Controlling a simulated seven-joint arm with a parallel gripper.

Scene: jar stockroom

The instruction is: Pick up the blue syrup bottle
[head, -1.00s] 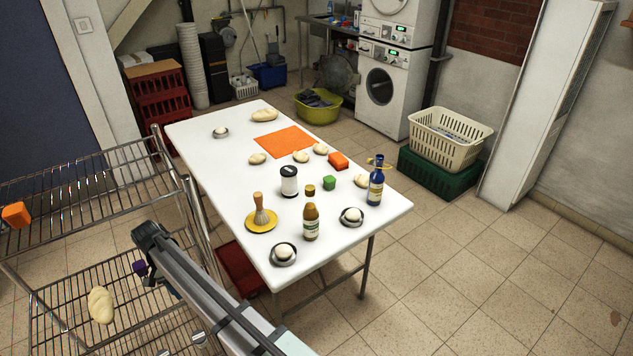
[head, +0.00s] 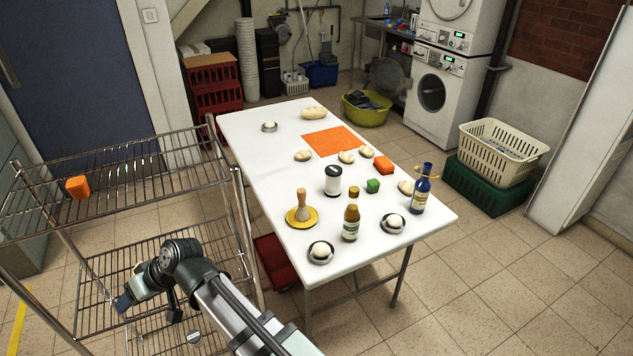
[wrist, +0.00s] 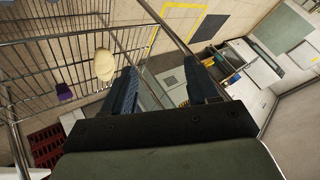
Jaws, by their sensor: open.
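The blue syrup bottle (head: 420,194) stands upright near the right corner of the white table (head: 268,195) in the head view. It has a pale label, and a yellow ring shape shows at its neck. My gripper (head: 125,302) is far to the left of it, over the wire rack beside the table. In the wrist view my gripper (wrist: 163,88) shows two dark blue fingers spread apart with nothing between them. The bottle cannot be made out in the wrist view.
The wire rack (head: 110,205) holds an orange block (head: 78,187). A pale loaf (wrist: 104,64) and purple object (wrist: 64,92) show in the wrist view.

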